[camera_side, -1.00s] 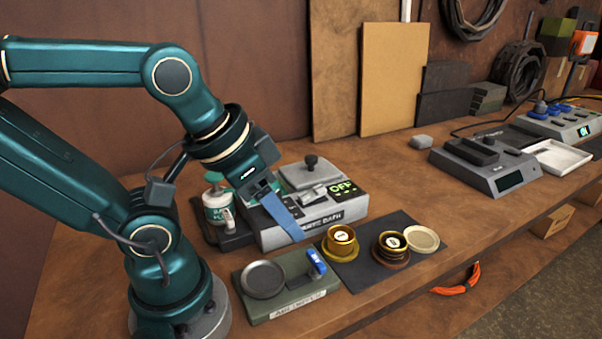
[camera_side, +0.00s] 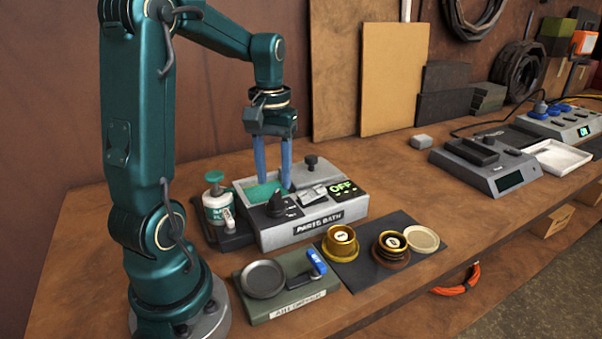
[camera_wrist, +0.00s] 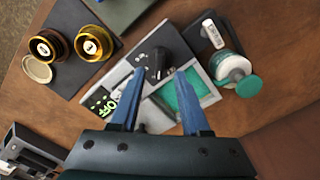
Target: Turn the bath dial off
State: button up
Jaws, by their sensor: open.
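The parts bath (camera_side: 318,222) is a grey box labelled "PARTS BATH". Its black dial (camera_side: 277,206) stands on the top near the front left, beside an open basin of green liquid (camera_side: 262,192). The dial also shows in the wrist view (camera_wrist: 158,62), near the fingertips. A small display (camera_side: 342,189) on the bath reads "OFF" in green. My gripper (camera_side: 272,185) points down over the basin, behind the dial, with its two blue fingers apart. In the wrist view my gripper (camera_wrist: 163,70) is open, and I see nothing held between the fingers.
A white and green bottle (camera_side: 217,200) stands left of the bath. In front are a green block with a round dish (camera_side: 263,279) and a dark mat (camera_side: 365,272) with brass cups (camera_side: 340,240). A grey device (camera_side: 487,165) sits at right. Bare bench lies between.

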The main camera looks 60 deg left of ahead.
aim_at(275, 194)
jog(key=shift+f, duration=2)
grip_shut()
jog(key=n, duration=0.4)
jog(key=shift+n, duration=2.5)
grip_release()
